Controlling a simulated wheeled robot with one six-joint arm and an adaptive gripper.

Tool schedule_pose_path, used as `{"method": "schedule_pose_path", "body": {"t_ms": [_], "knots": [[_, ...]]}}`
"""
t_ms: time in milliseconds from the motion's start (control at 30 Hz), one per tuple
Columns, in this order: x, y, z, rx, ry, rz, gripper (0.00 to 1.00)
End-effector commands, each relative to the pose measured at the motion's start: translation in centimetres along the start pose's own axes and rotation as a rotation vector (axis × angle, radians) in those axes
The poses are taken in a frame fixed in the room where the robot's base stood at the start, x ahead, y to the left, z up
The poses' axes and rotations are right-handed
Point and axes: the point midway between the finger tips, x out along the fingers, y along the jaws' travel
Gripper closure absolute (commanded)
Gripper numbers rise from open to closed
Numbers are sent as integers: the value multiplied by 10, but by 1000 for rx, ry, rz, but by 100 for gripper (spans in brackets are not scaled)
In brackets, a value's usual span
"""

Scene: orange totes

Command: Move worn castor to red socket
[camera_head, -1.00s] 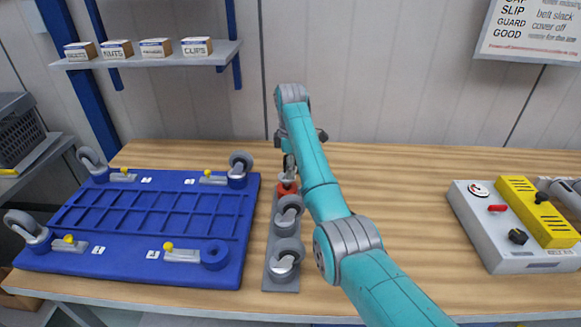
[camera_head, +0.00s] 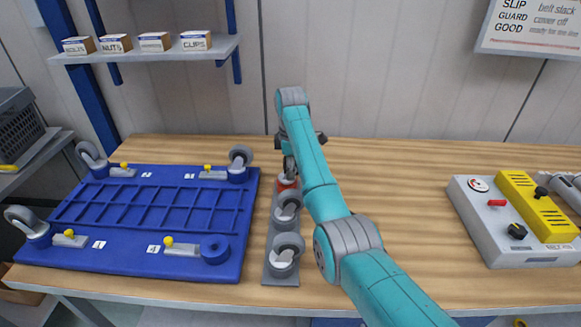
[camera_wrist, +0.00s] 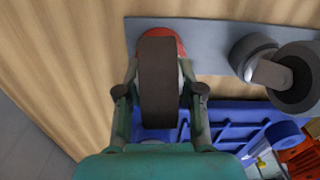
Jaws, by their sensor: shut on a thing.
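My gripper (camera_wrist: 159,80) is shut on a dark-wheeled castor, taken as the worn castor (camera_wrist: 158,95), with one finger on each side of the wheel. The red socket (camera_wrist: 178,42) is at the end of the grey strip, directly behind the castor in the wrist view; the wheel hides part of it. In the head view the red socket (camera_head: 287,186) shows as a red rim around the pale castor base, under my gripper (camera_head: 289,160). The base appears to be in or on the socket; I cannot tell how deep.
Two more castors (camera_head: 287,208) (camera_head: 284,252) stand on the grey strip (camera_head: 268,268). The blue plate (camera_head: 130,262) at left has castors at three corners and an empty round socket (camera_head: 214,249). A control box (camera_head: 500,225) stands at right. The table between is clear.

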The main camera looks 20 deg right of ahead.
Motion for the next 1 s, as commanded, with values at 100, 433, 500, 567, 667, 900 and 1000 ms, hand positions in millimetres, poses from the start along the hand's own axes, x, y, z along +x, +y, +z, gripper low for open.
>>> {"method": "schedule_pose_path", "body": {"t_ms": [100,433,500,567,667,900,1000], "knots": [[2,0,0,0,0,1,100],[3,0,0,0,0,1,100],[3,0,0,0,0,1,100],[4,0,0,0,0,1,100],[4,0,0,0,0,1,100],[6,0,0,0,0,1,100],[7,0,0,0,0,1,100]]}}
